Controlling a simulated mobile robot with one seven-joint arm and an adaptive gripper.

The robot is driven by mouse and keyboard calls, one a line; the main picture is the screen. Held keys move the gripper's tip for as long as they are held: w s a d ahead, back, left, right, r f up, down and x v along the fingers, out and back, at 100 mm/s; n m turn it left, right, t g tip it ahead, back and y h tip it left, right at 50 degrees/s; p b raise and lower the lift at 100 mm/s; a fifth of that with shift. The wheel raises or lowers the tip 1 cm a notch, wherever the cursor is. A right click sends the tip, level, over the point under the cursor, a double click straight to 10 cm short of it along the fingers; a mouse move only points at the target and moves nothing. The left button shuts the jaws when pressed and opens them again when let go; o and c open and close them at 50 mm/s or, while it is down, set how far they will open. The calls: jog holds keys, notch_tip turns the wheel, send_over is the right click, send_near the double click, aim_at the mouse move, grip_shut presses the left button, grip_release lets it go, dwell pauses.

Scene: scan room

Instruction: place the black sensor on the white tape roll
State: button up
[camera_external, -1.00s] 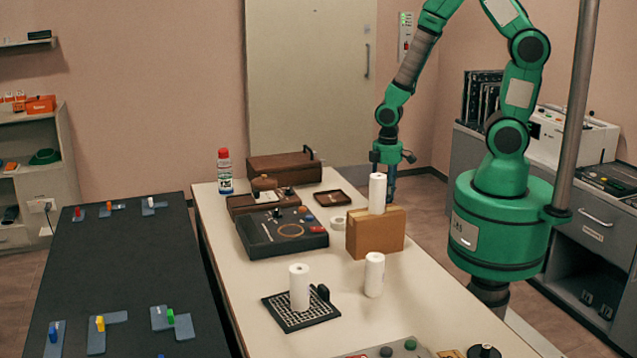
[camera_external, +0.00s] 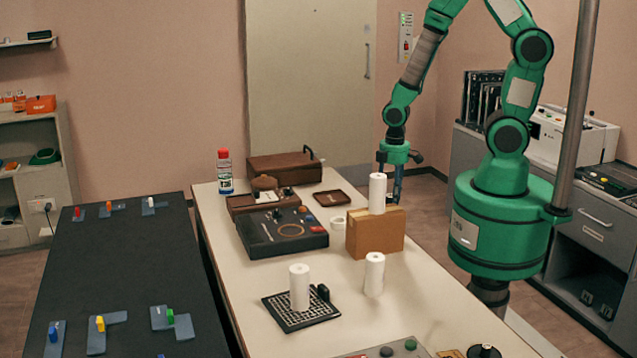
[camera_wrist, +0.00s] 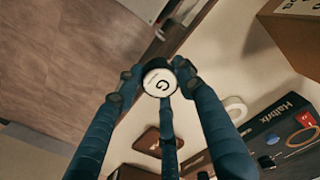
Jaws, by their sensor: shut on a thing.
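My gripper (camera_wrist: 160,80) is shut on the black sensor (camera_wrist: 159,82), a round piece with a dark side and a white, lettered face toward the wrist camera. In the external view my gripper (camera_external: 397,186) is behind the cardboard box, and the sensor is hidden there. The white tape roll (camera_external: 337,225) lies flat on the pale table, just left of the box. The roll also shows in the wrist view (camera_wrist: 228,102) as a white ring, right of and below the held sensor and apart from it.
The cardboard box (camera_external: 374,236) with a white roll (camera_external: 377,194) on top stands between the external camera and my gripper. A black device (camera_external: 283,240) lies left of the tape roll, with a small brown tray (camera_external: 332,198) behind. The table's edge runs close under my gripper.

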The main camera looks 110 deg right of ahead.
jog(key=w+a+r+p, duration=0.1)
jog(key=w+a+r, duration=0.1)
jog(key=w+a, duration=0.2)
jog(key=shift+w+a+r, duration=0.25)
jog(key=shift+a+r, duration=0.15)
jog(key=shift+a, duration=1.05)
jog(key=b, duration=0.2)
send_over(340, 220)
jog(key=shift+w+f, duration=0.1)
jog(key=shift+f, duration=0.65)
jog(key=shift+f+b, duration=0.55)
jog(key=shift+f, duration=1.2)
jog(key=shift+f, duration=0.15)
jog(key=o, duration=1.2)
